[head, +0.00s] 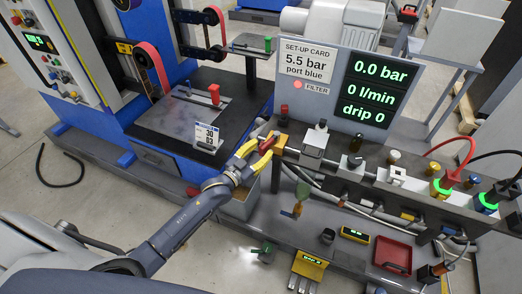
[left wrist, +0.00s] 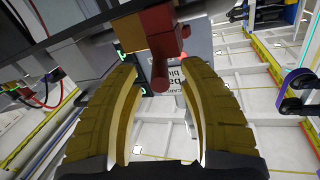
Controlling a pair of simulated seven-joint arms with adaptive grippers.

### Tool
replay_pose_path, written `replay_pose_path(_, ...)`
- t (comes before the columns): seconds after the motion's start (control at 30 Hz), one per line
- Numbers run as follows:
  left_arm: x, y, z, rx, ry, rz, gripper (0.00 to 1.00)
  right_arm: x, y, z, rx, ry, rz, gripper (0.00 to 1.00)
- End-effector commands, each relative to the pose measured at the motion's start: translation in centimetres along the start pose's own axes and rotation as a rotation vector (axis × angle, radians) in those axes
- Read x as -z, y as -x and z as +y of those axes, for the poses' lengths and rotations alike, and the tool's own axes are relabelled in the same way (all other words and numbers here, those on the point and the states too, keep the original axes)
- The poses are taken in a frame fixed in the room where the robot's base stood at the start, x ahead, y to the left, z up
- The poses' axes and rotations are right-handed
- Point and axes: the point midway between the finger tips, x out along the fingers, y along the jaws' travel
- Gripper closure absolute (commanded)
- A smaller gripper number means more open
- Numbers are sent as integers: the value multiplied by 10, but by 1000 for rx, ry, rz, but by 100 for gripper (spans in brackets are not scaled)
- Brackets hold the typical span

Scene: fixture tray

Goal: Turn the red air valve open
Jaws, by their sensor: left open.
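The red air valve (head: 266,141) sits at the left end of the fixture rail, with a yellow-gold body. In the left wrist view its red handle (left wrist: 161,74) points down between the fingertips, below a gold block (left wrist: 130,35). My left gripper (head: 258,153) has yellow fingers and is open around the handle. In the left wrist view both curved fingers (left wrist: 158,85) stand either side of it, with gaps visible; contact cannot be told. My right gripper is not in view. The display panel (head: 375,92) reads 0.0 bar, 0 l/min, drip 0.
The rail (head: 365,182) with several fittings runs right from the valve. A set-up card (head: 309,61) reads 5.5 bar, port blue. A blue machine (head: 110,155) with a dark table stands left. A red tray (head: 392,254) and loose tools lie on the lower shelf.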

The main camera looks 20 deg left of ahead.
Motion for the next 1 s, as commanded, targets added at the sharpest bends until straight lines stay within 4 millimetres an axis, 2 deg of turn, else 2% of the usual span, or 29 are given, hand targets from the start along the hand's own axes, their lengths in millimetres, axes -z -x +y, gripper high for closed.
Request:
replay_pose_path(0.17,0,8,0,0,0,-1,59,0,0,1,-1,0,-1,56)
replay_pose_path(0.7,-1,91,0,-1,0,-2,59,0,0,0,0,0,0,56)
replay_pose_path(1.0,0,116,0,0,0,-1,59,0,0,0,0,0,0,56)
